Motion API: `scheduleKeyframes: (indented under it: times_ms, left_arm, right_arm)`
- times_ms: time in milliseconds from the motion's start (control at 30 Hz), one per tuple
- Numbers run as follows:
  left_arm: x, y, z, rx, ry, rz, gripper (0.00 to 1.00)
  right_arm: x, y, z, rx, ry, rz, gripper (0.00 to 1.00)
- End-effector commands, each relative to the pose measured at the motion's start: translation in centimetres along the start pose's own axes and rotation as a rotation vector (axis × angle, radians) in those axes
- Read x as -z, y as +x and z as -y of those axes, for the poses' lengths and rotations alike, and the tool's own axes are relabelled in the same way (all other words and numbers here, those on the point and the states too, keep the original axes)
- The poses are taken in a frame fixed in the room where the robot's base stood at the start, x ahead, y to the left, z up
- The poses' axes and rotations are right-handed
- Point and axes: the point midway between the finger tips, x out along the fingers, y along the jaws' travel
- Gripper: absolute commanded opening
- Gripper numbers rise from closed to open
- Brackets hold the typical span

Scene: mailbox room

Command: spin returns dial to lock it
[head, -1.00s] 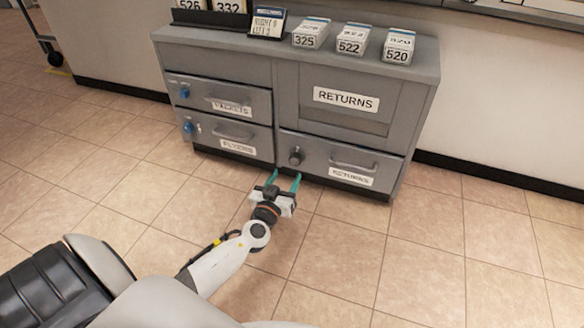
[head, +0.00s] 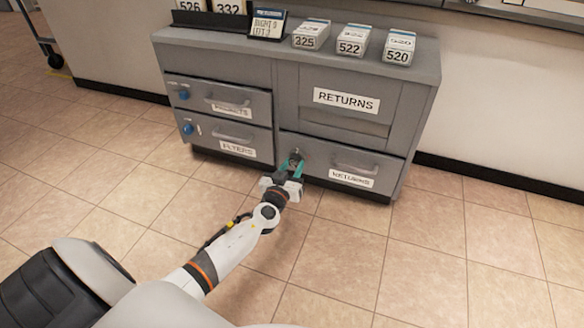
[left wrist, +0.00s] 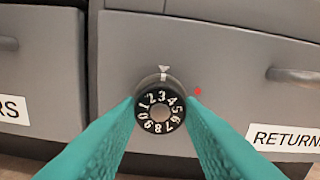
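The returns dial (left wrist: 160,112) is a round black knob with white digits, on the returns drawer front (left wrist: 225,60). A pale triangular mark (left wrist: 164,69) sits above it, with digits 2 and 3 near the top. In the head view the dial (head: 295,155) is at the upper left of the returns drawer (head: 375,165), partly covered by my fingers. My left gripper (head: 293,163) has its teal fingers on both sides of the dial; in the left wrist view the fingertips (left wrist: 160,103) appear to touch its rim. The drawer is closed. My right gripper is not in view.
Left of it are the flyers drawer (head: 230,132) and another drawer (head: 215,100) above, each with a blue knob. A returns panel (head: 345,90) is above. Card boxes and a small sign (head: 268,25) stand on the cabinet top. The tiled floor in front is clear.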

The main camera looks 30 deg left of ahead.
Motion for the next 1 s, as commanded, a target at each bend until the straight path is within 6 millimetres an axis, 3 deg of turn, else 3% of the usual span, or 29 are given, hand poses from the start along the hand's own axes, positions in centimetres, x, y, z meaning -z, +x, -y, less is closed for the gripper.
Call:
scheduleKeyframes:
  times_ms: [467,1000]
  left_arm:
    - [0.06,-0.04,0.02,0.001,0.119,0.001,0.11]
    - [0.00,-0.03,-0.04,0.000,0.604,0.000,0.11]
  right_arm:
    - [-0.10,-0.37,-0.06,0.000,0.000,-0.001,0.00]
    - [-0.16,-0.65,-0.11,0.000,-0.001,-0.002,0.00]
